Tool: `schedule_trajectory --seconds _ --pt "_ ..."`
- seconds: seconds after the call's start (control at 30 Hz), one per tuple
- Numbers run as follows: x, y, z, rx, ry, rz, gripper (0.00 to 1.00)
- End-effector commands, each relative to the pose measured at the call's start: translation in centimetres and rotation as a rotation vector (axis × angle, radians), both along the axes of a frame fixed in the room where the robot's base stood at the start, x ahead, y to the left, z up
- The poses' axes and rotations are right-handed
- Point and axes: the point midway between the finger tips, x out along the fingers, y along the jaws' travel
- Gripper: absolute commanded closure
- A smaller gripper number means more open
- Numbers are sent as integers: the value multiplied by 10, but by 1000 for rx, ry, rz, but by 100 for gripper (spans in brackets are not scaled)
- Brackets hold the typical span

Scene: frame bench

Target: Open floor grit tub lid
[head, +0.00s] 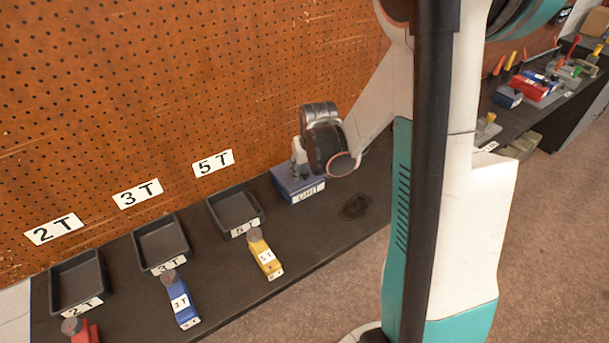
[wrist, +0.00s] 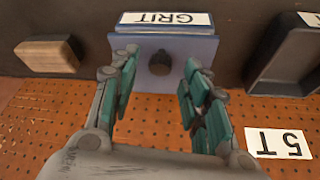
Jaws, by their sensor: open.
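The grit tub (head: 291,188) is a blue-grey box with a white "GRIT" label, standing on the dark bench against the pegboard. In the wrist view the tub (wrist: 205,48) appears upside down, its flat lid carrying a round black knob (wrist: 160,63). The lid looks closed. My gripper (wrist: 159,72) is open and empty, its teal-padded fingers on either side of the knob in that view. I cannot tell how high above the lid the fingertips are. In the head view my gripper (head: 298,165) is over the tub, partly hidden by my wrist.
Black trays (head: 235,208) labelled 2T, 3T and 5T stand left of the tub, with yellow (head: 264,255), blue (head: 181,300) and red (head: 80,331) tools before them. A wooden block (wrist: 47,57) lies beside the tub. Pegboard (head: 190,90) rises close behind.

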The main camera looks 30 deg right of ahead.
Motion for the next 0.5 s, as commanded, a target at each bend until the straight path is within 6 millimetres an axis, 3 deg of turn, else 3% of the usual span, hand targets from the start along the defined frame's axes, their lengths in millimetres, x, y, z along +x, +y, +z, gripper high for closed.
schedule_trajectory --seconds 0.2,0.5 --pt "8 -2 -20 0 0 0 57" --pt "9 -2 -22 0 0 0 57"
